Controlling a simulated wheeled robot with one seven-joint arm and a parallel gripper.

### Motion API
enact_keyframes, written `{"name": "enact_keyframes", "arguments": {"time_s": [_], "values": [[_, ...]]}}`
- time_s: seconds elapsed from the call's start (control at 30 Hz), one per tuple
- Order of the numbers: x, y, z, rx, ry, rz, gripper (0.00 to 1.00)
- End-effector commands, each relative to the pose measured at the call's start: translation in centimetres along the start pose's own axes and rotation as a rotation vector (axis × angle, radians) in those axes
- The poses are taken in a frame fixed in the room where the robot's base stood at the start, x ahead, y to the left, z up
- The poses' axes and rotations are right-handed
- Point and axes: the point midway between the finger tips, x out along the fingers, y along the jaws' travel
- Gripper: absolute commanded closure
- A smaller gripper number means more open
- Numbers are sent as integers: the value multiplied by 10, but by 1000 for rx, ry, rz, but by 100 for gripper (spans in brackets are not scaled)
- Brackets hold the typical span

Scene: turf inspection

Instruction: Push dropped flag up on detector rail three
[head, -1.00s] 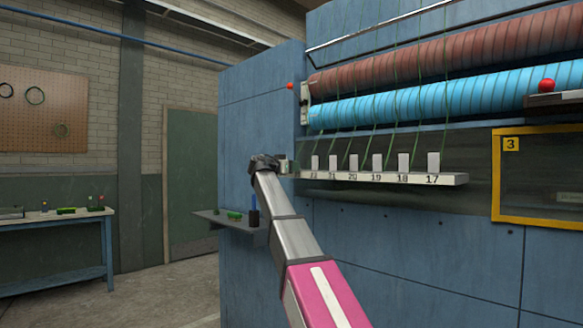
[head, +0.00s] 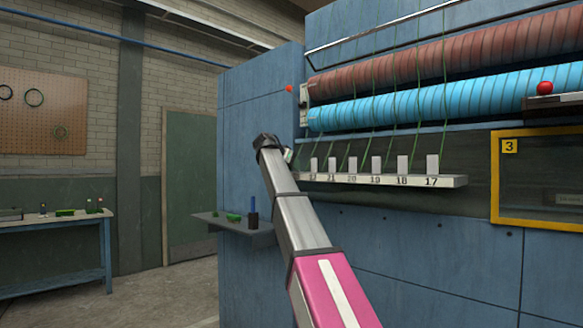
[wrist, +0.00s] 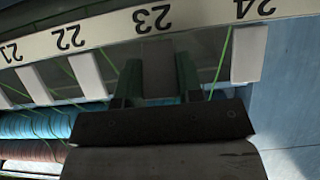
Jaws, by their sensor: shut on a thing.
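The detector rail (head: 400,181) is a pale numbered ledge under the blue roller. White upright flags stand above numbers such as 17 (head: 432,164) and 18 (head: 403,165). The wrist view shows the rail (wrist: 190,20) upside down, with white flags at 22 (wrist: 88,75) and 24 (wrist: 248,53). My gripper (wrist: 158,78) is at number 23, its two green fingers shut on a dark, shaded flag (wrist: 157,68). The flag's far end is hidden by my gripper. In the head view my gripper (head: 289,156) is at the rail's left end, mostly hidden by my arm.
Green yarns run down behind the flags from the red roller (head: 420,68) and blue roller (head: 420,100). A yellow-framed window marked 3 (head: 494,180) is at the right.

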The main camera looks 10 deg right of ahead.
Motion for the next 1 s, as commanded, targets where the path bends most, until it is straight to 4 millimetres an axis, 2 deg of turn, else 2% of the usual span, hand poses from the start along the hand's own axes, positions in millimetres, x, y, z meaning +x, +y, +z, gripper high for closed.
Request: {"name": "enact_keyframes", "arguments": {"time_s": [0.1,0.6,1.0], "values": [[2,-2,-8,2,-113,0,90],[14,-1,-21,0,-553,1,90],[20,0,-23,0,-738,0,90]]}}
